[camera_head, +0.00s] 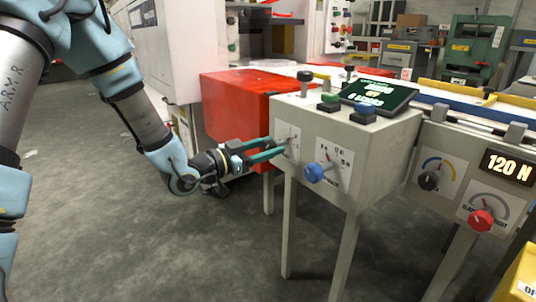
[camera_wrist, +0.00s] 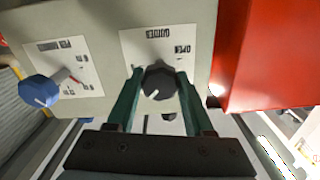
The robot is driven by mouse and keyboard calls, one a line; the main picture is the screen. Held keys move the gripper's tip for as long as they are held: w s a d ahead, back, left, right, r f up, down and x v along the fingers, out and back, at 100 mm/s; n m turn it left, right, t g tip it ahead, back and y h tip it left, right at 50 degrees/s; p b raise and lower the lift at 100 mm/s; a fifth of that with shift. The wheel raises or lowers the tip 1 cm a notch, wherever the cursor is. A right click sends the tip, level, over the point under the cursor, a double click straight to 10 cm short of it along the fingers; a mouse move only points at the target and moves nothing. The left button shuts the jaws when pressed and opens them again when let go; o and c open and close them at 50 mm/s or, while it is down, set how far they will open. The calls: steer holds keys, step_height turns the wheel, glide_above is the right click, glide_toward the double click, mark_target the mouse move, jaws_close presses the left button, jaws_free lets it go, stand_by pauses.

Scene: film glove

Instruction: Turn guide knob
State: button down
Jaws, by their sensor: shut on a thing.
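The guide knob (camera_wrist: 159,80) is black with a white pointer line, on a white label plate (camera_wrist: 135,45) on the front of a grey control box (camera_head: 345,130). In the wrist view the line points down and left. "OPEN" lettering shows beside the knob, with upside-down "GUIDES" above it. My gripper (camera_wrist: 160,77) is shut on the knob, one green finger on each side. In the head view my gripper (camera_head: 284,149) reaches the box's front from the left, and its fingers hide most of the knob.
A red block (camera_head: 235,100) stands close behind my gripper. Green and blue buttons and a display (camera_head: 378,95) top the box. A 120 N readout (camera_head: 508,167) and red knob (camera_head: 481,220) are farther right.

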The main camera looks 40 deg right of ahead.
steer(key=shift+f+m+b, duration=0.15)
steer(key=shift+m+b, duration=0.3)
steer(key=shift+m, duration=0.25)
steer(key=shift+c, duration=1.4)
jaws_free()
steer(key=a+p, duration=0.1)
steer(key=a, duration=1)
steer(key=shift+w, duration=0.3)
